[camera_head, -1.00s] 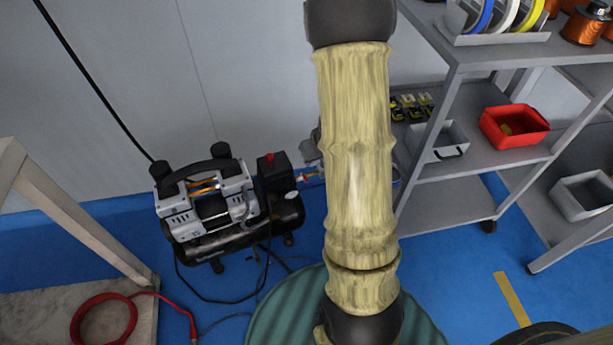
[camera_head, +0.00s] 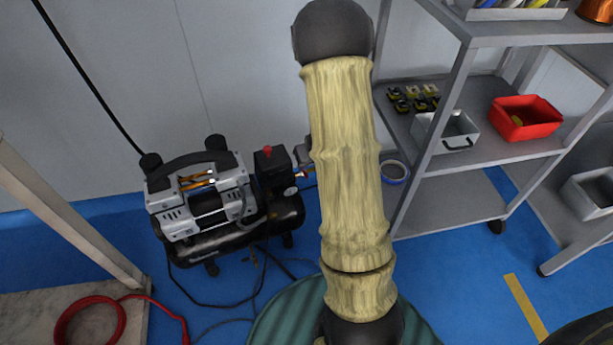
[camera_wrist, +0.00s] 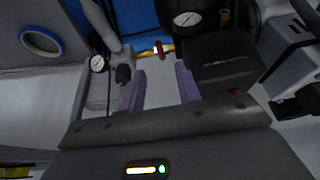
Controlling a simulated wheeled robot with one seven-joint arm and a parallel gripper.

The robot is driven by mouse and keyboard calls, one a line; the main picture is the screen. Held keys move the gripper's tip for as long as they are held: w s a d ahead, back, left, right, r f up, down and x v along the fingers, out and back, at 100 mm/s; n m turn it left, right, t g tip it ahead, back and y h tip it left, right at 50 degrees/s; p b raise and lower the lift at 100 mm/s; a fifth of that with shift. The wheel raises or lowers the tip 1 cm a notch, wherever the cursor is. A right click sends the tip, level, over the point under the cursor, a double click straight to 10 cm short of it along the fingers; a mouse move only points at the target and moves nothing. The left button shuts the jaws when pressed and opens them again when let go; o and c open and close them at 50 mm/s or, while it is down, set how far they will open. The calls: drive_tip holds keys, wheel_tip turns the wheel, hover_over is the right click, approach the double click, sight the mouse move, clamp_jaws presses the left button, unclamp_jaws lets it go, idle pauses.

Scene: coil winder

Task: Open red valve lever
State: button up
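The red valve lever (camera_wrist: 158,47) shows small in the wrist view, on a brass fitting (camera_wrist: 167,48) beyond my fingertips. In the head view, a red and brass bit of the valve (camera_head: 305,172) shows at the compressor's right end, partly behind my arm. My gripper (camera_wrist: 160,70) is open, with two purple fingers apart and nothing between them. The lever lies ahead of the gap, apart from both fingers. In the head view my arm hides most of the gripper. The compressor (camera_head: 215,210) stands on the blue floor by the wall.
A pressure gauge (camera_wrist: 187,19) and a black box (camera_wrist: 215,62) are close to the right finger. Another gauge (camera_wrist: 97,63) is at the left. A grey shelf cart (camera_head: 480,160) with a red bin (camera_head: 525,117) stands right. A red hose (camera_head: 90,318) lies lower left.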

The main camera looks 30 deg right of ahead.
sight(305, 173)
drive_tip(key=b+x, duration=0.4)
drive_tip(key=x, duration=0.3)
drive_tip(key=shift+w+f+b, duration=0.15)
drive_tip(key=shift+f+b, duration=0.15)
drive_tip(key=shift+c, duration=0.4)
clamp_jaws()
